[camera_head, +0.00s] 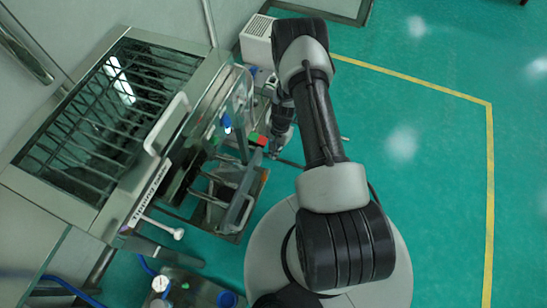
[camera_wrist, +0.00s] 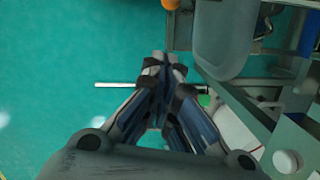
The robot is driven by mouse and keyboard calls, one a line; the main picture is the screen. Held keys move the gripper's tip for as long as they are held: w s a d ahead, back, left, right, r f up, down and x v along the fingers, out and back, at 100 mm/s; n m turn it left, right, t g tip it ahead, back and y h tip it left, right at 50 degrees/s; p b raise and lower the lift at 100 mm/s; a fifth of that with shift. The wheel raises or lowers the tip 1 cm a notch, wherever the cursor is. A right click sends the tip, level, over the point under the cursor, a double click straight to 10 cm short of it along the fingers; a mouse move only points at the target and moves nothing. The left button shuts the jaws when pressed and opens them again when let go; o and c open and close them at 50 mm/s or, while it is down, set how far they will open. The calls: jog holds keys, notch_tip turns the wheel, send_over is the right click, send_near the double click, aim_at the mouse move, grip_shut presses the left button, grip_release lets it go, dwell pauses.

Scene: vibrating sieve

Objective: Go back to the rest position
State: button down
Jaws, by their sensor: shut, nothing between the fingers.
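My gripper (camera_wrist: 163,62) is shut and empty in the wrist view, its fingertips together above the green floor. A thin white rod (camera_wrist: 115,85) shows to the left behind the fingers. In the head view my arm reaches up from the base and bends down. The gripper end there is small and partly hidden beside the machine. The vibrating sieve machine (camera_head: 78,207) with its barred top stands on the left of the head view. A red and green part (camera_head: 257,139) sits close to the arm's end.
A white box-shaped unit (camera_head: 257,38) stands behind the arm. A metal tray (camera_head: 232,237) lies below the machine's front. A yellow line (camera_head: 489,180) marks the green floor, which is clear on the right. In the wrist view, a grey rounded part (camera_wrist: 226,45) is close right of the fingers.

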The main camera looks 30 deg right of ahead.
jog(key=r, duration=0.2)
jog(key=d+r+p, duration=0.1)
jog(key=r, duration=0.2)
jog(key=shift+w, duration=0.2)
